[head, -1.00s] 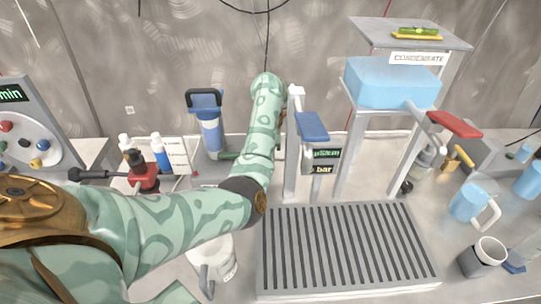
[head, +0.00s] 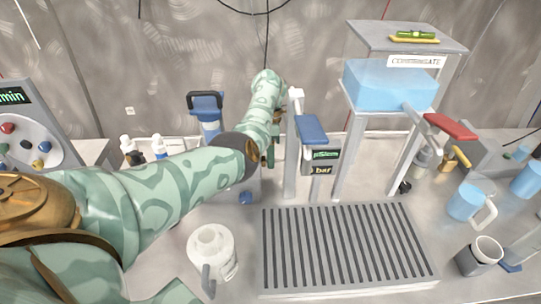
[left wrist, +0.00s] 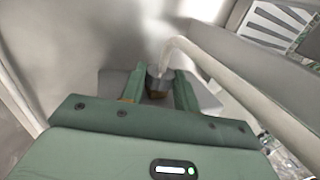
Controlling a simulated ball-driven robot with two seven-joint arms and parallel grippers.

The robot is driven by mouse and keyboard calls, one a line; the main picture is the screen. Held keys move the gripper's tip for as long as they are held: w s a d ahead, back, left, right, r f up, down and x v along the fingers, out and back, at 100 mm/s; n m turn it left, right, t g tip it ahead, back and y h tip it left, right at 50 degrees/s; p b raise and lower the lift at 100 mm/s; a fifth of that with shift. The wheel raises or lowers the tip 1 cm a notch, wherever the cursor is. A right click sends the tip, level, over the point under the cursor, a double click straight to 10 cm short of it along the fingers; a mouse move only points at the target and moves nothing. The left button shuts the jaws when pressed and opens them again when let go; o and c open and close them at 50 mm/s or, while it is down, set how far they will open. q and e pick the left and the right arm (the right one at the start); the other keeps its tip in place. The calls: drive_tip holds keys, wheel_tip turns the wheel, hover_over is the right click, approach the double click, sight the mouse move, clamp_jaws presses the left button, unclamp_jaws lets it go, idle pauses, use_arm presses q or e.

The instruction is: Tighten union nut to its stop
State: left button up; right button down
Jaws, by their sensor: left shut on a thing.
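The nut sits at the end of a pale bent pipe (left wrist: 205,62) that runs off to the lower right. In the head view my left arm reaches from the left to beside the light grey post, and its gripper is mostly hidden behind the arm and post. I cannot tell how far the nut is turned. My right gripper is in neither view.
A slotted grey drip tray (head: 345,250) lies in front of the post, with a white jug (head: 212,250) to its left. A blue-handled lever (head: 311,129) and small displays (head: 322,160) are close to the arm. A stand with a blue tank (head: 390,85) and mugs (head: 467,201) are right.

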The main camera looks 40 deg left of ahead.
use_arm(q)
drive_tip(key=o, duration=1)
drive_tip(key=shift+c, duration=0.2)
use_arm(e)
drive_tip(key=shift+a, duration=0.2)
use_arm(q)
drive_tip(key=b+v, duration=0.6)
drive_tip(key=v, duration=1)
drive_tip(key=shift+a, duration=0.15)
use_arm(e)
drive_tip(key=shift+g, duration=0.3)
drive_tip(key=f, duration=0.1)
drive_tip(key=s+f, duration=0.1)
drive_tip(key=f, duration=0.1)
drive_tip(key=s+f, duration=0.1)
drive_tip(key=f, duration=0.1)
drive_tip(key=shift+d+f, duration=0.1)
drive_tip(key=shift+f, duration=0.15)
use_arm(q)
drive_tip(key=shift+w, duration=0.1)
